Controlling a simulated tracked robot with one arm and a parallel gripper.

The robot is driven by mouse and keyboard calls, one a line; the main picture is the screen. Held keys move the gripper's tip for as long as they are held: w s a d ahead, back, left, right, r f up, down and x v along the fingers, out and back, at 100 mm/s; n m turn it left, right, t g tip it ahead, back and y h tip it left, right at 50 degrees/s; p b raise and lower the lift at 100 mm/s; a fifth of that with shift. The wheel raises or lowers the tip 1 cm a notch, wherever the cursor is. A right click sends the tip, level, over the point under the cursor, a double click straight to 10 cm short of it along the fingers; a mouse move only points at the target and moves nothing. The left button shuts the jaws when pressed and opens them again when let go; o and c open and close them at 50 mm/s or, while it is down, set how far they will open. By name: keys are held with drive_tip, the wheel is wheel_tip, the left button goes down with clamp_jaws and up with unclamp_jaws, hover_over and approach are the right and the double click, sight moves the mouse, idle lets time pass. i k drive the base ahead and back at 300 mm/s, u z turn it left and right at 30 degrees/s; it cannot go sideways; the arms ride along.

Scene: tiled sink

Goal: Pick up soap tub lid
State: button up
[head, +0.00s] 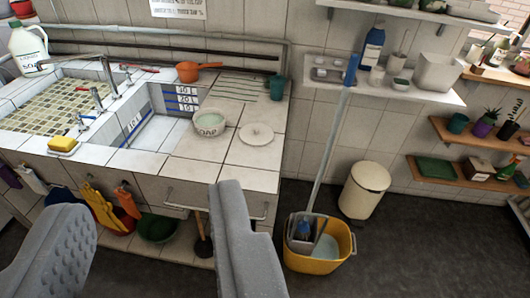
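The soap tub lid (257,134) is a round, pale disc with a small knob. It lies on the white tiled counter, just right of the soap tub (209,123), a white bowl marked "SOAP" that stands uncovered. My gripper (155,235) is in the foreground at the bottom left, its two grey fingers wide apart with nothing between them. It is nearer the camera than the counter, and the lid is farther off, above and right of the right finger in the picture.
An orange pan (188,72) and a teal cup (277,88) stand behind the tub. A yellow sponge (63,143) lies at the sink's front left. A mop leans in a yellow bucket (320,262), near a cream bin (364,190). The counter right of the lid is bare.

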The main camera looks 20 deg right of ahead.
sight(256, 135)
drive_tip(key=u, duration=0.55)
drive_tip(key=i, duration=1.9)
drive_tip(key=z, duration=0.9)
drive_tip(key=i, duration=0.55)
drive_tip(key=z, duration=0.25)
drive_tip(key=k, duration=0.45)
drive_tip(key=z, duration=0.25)
drive_tip(key=i, duration=0.45)
drive_tip(key=u, duration=0.1)
